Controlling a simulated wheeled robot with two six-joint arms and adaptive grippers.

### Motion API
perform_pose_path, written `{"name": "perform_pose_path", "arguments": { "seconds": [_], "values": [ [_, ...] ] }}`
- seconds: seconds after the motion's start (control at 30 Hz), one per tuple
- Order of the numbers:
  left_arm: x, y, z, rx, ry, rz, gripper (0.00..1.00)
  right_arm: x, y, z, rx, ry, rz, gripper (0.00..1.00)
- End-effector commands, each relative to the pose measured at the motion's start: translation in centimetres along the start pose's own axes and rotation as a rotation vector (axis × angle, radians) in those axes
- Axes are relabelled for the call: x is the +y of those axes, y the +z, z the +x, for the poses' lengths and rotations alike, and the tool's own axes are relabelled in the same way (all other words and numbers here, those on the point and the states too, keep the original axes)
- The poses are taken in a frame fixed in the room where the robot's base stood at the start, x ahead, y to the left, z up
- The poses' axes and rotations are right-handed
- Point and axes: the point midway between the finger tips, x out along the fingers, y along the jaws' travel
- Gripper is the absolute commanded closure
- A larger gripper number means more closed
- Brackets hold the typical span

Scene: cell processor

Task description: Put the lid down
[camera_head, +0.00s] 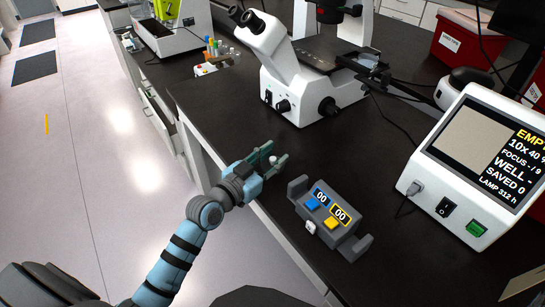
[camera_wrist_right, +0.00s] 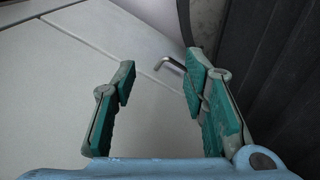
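My left gripper (camera_head: 272,158) is over the near edge of the black bench, left of the grey counter box. A small whitish piece (camera_head: 273,160), which looks like the lid, sits between its teal fingers. The fingers appear closed on it, and its underside is hidden.
The grey counter box (camera_head: 328,212) with blue and yellow buttons stands near the bench's front edge. A white microscope (camera_head: 290,65) stands behind it, and a display unit (camera_head: 475,165) is at right. Small coloured tubes (camera_head: 222,55) stand farther back. Bare bench top (camera_head: 235,110) lies beyond my left gripper.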

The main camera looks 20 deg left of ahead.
Motion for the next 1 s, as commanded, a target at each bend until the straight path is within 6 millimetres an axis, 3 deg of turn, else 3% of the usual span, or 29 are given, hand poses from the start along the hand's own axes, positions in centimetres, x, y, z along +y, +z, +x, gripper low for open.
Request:
{"name": "perform_pose_path", "arguments": {
  "seconds": [0.13,0.23,0.6,0.7,1.0],
  "values": [
    [0.0,-0.5,0.0,0.0,0.0,0.0,0.67,0.1,-0.1,-0.5,0.0,0.001,-0.001,0.6],
    [-0.1,-0.3,-1.3,-0.003,-0.001,0.002,0.67,0.2,-0.1,-0.6,0.0,0.002,-0.001,0.6],
    [0.0,-0.6,-10.1,-0.006,0.002,0.001,0.67,0.4,-0.3,-3.1,0.0,0.002,-0.001,0.6],
    [0.0,-0.5,-11.4,-0.003,0.001,0.001,0.67,0.4,-0.3,-3.6,0.0,0.002,-0.001,0.6],
    [0.0,-0.3,-12.1,0.0,0.001,0.0,0.67,0.4,-0.3,-3.6,-0.001,0.001,-0.001,0.6]
  ]
}}
